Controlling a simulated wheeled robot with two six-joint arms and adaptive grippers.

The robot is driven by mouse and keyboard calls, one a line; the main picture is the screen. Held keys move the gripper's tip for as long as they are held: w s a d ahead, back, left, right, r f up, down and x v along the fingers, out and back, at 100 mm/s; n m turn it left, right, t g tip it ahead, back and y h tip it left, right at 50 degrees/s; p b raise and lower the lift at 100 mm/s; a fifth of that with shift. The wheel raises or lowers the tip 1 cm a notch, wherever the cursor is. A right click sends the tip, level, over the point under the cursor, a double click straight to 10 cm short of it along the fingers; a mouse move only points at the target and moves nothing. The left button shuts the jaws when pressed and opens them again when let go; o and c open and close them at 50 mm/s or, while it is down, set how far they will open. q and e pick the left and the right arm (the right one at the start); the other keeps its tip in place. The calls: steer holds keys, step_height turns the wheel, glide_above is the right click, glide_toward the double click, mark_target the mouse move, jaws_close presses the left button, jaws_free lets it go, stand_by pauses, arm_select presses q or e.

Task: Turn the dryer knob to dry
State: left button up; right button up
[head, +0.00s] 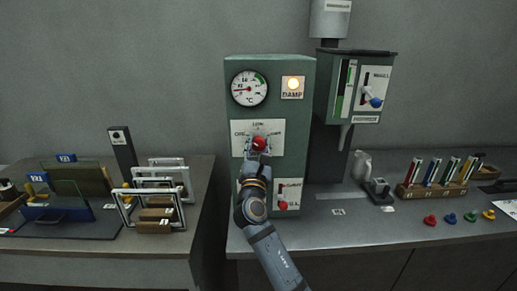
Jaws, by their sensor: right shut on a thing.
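The dryer is a green upright cabinet (307,110) on the right-hand counter. On its front are a round °C gauge (249,88), a lit lamp (293,84) labelled DAMP, and a white dial plate (240,127) with LOW at the top. The red dryer knob (259,143) sits in the middle of the plate. My right gripper (259,151) comes from below and is shut on the knob, covering its lower part. The knob's exact pointing direction is hard to make out. My left gripper is not in view.
A lower panel with a red-tipped lever (282,205) is beside my right wrist. A second green machine (356,90) with a blue-tipped lever stands to the right. Frames (165,185) stand on the left table. A gap separates the tables.

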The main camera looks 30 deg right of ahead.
steer(key=m, duration=0.2)
steer(key=m+g+h+b, duration=0.1)
steer(key=m, duration=0.1)
steer(key=shift+f+g, duration=0.1)
steer(key=shift+g, duration=0.2)
steer(key=m+g, duration=0.1)
steer(key=m, duration=0.2)
steer(key=shift+m+g+h+b, duration=0.3)
steer(key=shift+b, duration=0.05)
steer(key=m+g, duration=0.1)
steer(key=m, duration=0.2)
steer(key=m+g, duration=0.1)
steer(key=m, duration=0.2)
steer(key=m+g+y+p, duration=0.1)
steer(key=m, duration=0.2)
steer(key=shift+m+g, duration=0.3)
steer(key=shift+m, duration=0.1)
steer(key=m+y+p, duration=0.1)
steer(key=m, duration=0.2)
steer(key=shift+r+p, duration=0.2)
steer(key=shift+p, duration=0.2)
steer(key=m+y+p, duration=0.1)
steer(key=m+y, duration=0.1)
steer(key=m, duration=0.1)
steer(key=shift+g+p, duration=0.3)
steer(key=shift+p, duration=0.05)
steer(key=shift+f+m+y+p, duration=0.15)
steer(key=shift+m+y+p, duration=0.2)
steer(key=shift+m+y, duration=0.55)
steer(key=shift+m, duration=0.3)
